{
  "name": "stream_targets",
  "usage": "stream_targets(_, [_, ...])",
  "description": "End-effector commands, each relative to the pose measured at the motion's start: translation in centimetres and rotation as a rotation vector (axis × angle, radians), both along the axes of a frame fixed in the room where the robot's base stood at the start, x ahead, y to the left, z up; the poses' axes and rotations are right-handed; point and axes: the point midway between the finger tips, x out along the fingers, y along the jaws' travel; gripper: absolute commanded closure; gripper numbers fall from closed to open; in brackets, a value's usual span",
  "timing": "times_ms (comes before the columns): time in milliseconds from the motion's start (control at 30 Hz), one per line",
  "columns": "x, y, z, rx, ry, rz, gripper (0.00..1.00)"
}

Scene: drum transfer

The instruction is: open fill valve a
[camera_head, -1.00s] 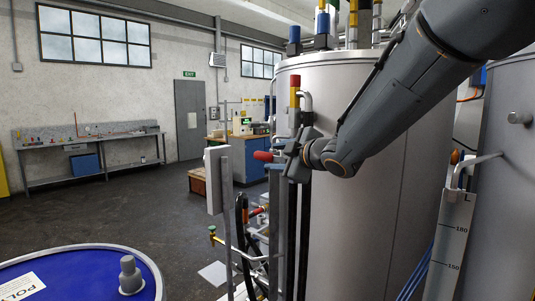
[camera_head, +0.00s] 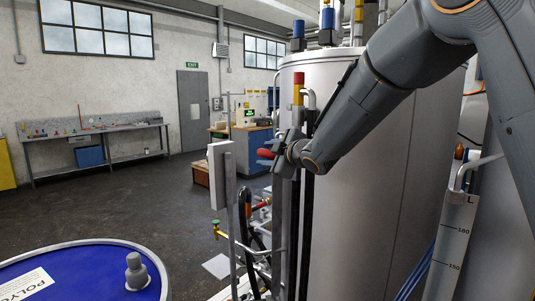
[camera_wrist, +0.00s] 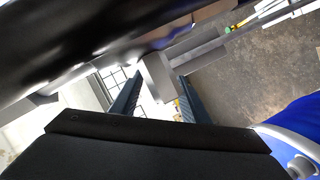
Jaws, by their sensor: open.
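A red handle (camera_head: 265,153) sticks out to the left beside the steel tank, just left of my gripper (camera_head: 284,148). No label shows which valve it belongs to. My gripper is open, with its jaws close to the handle; whether they touch it I cannot tell. In the wrist view my gripper's two fingers (camera_wrist: 158,92) are spread apart, with a grey post or box beyond them and no red handle clearly between them. Another red handle (camera_head: 261,205) sits lower on the piping, and a yellow-green tap (camera_head: 216,229) is lower left.
A grey upright panel on a post (camera_head: 217,172) stands close left of my gripper. The big steel tank (camera_head: 355,190) is on the right, with dark vertical hoses along its left side. A blue drum (camera_head: 70,275) is at lower left. Open floor lies between drum and workbench (camera_head: 95,143).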

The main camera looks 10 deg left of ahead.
Motion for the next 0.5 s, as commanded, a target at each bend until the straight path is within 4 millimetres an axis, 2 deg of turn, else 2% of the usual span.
stream_targets(167, [0.0,-0.01,-0.03,0.0,0.0,0.0,0.58])
stream_targets(400, [-0.01,-0.03,-0.03,0.001,0.001,0.0,0.97])
stream_targets(500, [-0.02,-0.03,-0.04,0.001,0.001,0.0,1.0])
